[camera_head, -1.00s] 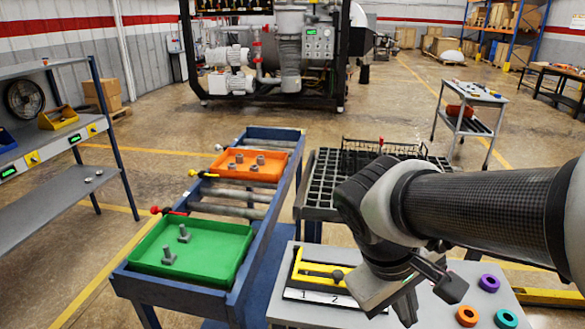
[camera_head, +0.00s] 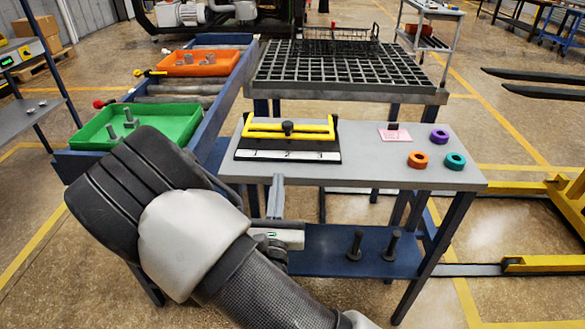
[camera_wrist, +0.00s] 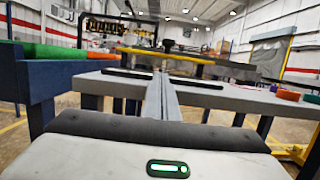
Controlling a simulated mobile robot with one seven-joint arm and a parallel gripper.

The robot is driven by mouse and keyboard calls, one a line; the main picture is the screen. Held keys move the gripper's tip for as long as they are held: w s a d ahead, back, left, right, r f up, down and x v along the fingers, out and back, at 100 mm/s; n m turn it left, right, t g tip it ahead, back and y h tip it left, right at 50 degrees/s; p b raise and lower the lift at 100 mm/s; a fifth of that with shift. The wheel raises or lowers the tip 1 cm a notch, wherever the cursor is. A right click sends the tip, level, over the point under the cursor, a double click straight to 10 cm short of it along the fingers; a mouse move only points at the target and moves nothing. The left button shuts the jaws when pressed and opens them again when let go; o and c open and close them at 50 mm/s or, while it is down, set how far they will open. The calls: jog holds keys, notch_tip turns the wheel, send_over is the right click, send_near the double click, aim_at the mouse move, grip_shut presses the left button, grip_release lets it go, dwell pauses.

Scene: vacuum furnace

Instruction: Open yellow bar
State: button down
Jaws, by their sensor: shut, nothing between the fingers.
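The yellow bar (camera_head: 262,133) lies across a black plate on the grey table, with a black knob at its middle. A white strip with numbers runs along the plate's front edge. The bar (camera_wrist: 190,57) and knob also show ahead in the wrist view. My gripper (camera_head: 277,180) is shut and empty at the table's front edge, in front of the plate and apart from the bar. In the wrist view the closed fingers (camera_wrist: 162,78) point towards the bar. My arm hides part of the lower left in the head view.
A purple ring (camera_head: 439,137), an orange ring (camera_head: 418,160), a teal ring (camera_head: 455,161) and a pink card (camera_head: 395,136) lie on the table's right. A black grid rack (camera_head: 345,75) stands behind. Green (camera_head: 165,121) and orange (camera_head: 198,63) trays are at left.

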aim_at(281, 163)
jog(key=b+x, duration=0.1)
jog(key=x, duration=0.9)
jog(key=shift+a+r, duration=0.1)
